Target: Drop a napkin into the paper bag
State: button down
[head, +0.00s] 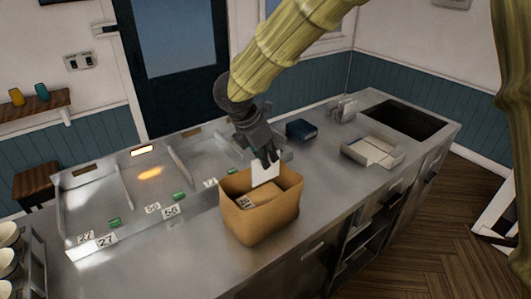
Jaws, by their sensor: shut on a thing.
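A brown paper bag (259,222) stands open and upright on the metal counter, near the middle of the head view. My gripper (266,159) is above the bag's back rim, pointing down. It is shut on a white napkin (266,173), which hangs flat below the fingers. The napkin's lower edge appears at or just within the bag's mouth; its exact depth is hard to tell. A small number label shows inside the bag.
A shallow metal tray section (125,195) with number labels and green clips lies to the left. A dark blue box (301,130), a napkin holder (344,110) and an open white box (373,152) stand to the right. Cups (8,262) stand at the lower left.

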jog(key=shift+f, duration=0.7)
jog(key=shift+s+a+f+b, duration=0.1)
jog(key=shift+s+f+b, duration=0.15)
jog(key=shift+f+b, duration=0.2)
jog(key=shift+w+f, duration=0.1)
jog(key=shift+f, duration=0.05)
jog(key=c, duration=1.5)
grip_release()
jog(key=shift+c, duration=0.2)
jog(key=v, duration=1.2)
